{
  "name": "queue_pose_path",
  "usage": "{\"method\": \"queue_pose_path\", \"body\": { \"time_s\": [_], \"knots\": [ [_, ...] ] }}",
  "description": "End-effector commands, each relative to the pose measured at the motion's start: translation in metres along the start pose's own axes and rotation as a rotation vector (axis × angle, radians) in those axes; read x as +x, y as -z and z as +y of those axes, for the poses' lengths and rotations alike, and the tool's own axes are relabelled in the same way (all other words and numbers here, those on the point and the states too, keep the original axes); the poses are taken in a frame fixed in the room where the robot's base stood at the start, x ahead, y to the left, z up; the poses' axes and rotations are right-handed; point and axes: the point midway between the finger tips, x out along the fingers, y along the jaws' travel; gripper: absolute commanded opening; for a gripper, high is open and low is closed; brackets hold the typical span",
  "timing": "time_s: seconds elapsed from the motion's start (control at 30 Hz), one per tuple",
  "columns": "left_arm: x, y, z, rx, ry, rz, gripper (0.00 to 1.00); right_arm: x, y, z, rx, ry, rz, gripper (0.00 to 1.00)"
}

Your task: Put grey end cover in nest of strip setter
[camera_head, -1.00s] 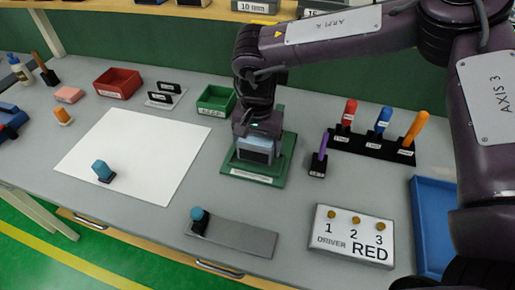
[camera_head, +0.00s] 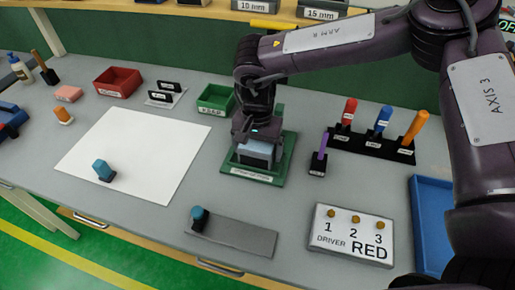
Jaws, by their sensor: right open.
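The strip setter, as I take it, is the green stand (camera_head: 277,173) with a white front label and a post at its back, near the middle of the grey table. My right gripper (camera_head: 254,160) is directly over it, pointing down, and is open. A pale blue-grey block (camera_head: 256,150) shows low between or behind the dark fingers at the stand. It may be the grey end cover, but I cannot tell whether it sits in the nest. The gripper hides most of the nest. My left gripper is not in view.
A purple-handled tool (camera_head: 319,160) stands close right of the stand, with a black rack (camera_head: 372,147) of coloured handles behind. A green bin (camera_head: 215,99) is behind left. A white sheet (camera_head: 140,150), a grey plate (camera_head: 240,237) and a label box (camera_head: 350,235) lie around it.

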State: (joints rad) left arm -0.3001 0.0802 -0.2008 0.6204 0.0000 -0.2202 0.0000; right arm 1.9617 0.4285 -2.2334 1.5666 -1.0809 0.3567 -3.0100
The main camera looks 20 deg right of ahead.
Motion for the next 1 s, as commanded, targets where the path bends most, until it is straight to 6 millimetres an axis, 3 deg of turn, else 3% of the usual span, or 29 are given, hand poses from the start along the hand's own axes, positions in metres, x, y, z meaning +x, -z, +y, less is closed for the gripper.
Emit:
{"method": "queue_pose_path", "body": {
  "time_s": [0.5, 0.7, 1.0],
  "knots": [
    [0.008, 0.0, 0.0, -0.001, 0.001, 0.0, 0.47, -0.1, 0.001, -0.001, -0.001, 0.002, 0.005, 0.91],
    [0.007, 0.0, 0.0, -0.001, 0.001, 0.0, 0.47, -0.116, 0.0, 0.0, -0.001, 0.001, 0.003, 0.91],
    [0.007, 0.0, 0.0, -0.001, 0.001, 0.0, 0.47, -0.117, 0.0, 0.0, 0.0, 0.001, 0.001, 0.91]
  ]
}}
